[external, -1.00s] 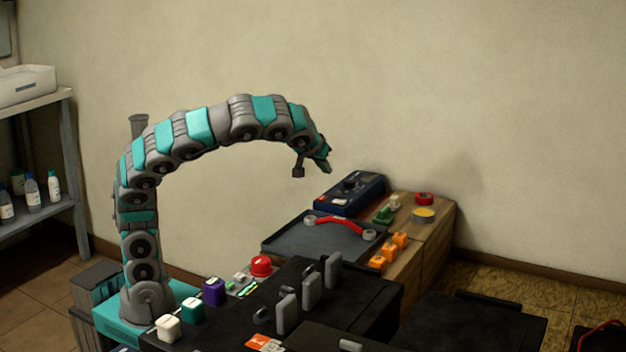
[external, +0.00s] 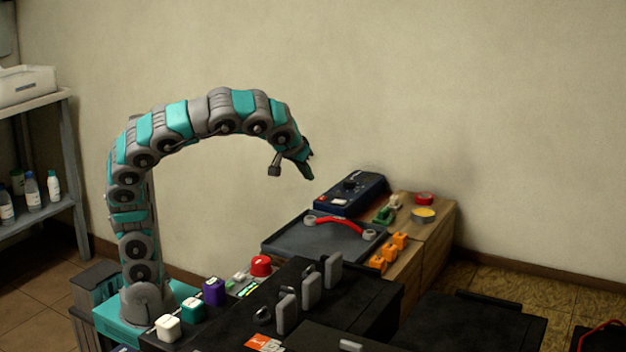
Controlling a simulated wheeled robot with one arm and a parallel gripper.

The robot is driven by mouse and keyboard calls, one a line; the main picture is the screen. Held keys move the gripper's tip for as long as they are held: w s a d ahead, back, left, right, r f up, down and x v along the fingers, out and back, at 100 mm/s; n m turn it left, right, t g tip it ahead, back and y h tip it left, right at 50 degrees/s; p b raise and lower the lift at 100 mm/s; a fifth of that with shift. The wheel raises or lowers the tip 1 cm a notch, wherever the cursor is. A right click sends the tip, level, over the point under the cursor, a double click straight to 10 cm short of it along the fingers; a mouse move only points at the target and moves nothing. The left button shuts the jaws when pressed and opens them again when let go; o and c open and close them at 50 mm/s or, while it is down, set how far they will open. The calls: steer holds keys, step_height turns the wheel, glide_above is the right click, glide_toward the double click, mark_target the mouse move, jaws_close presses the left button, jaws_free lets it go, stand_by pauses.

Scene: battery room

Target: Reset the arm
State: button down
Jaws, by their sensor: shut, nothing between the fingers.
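My arm rises from its teal base at the left and arches over to the right in the external view. My gripper (external: 309,172) hangs at the arm's end, pointing down and to the right. The fingertips are small and dark in this view.
On the tray lies a red cable with grey ends (external: 338,225). A blue meter (external: 350,193) stands behind it. Orange blocks (external: 388,252) sit on the wooden bench (external: 436,228). Black battery cases (external: 355,305) fill the front. The air around the arm is clear.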

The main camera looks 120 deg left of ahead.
steer(key=s+d+f+m+h, duration=0.4)
steer(key=s+d+f+m, duration=0.4)
steer(key=s+d+f, duration=0.3)
steer(key=s+d+f+m+g+h, duration=0.1)
steer(key=s+d+f+m+h, duration=0.2)
steer(key=s+d+f+m, duration=0.5)
steer(key=s+d+f, duration=0.1)
steer(key=d+f, duration=0.1)
steer(key=d, duration=0.2)
steer(key=s+d+f, duration=0.1)
steer(key=d+f, duration=0.1)
steer(key=d, duration=0.3)
steer(key=shift+s+f+g+h, duration=0.3)
steer(key=shift+s+f+h, duration=0.05)
steer(key=shift+s+h, duration=0.05)
steer(key=shift+d, duration=0.1)
stand_by(0.5)
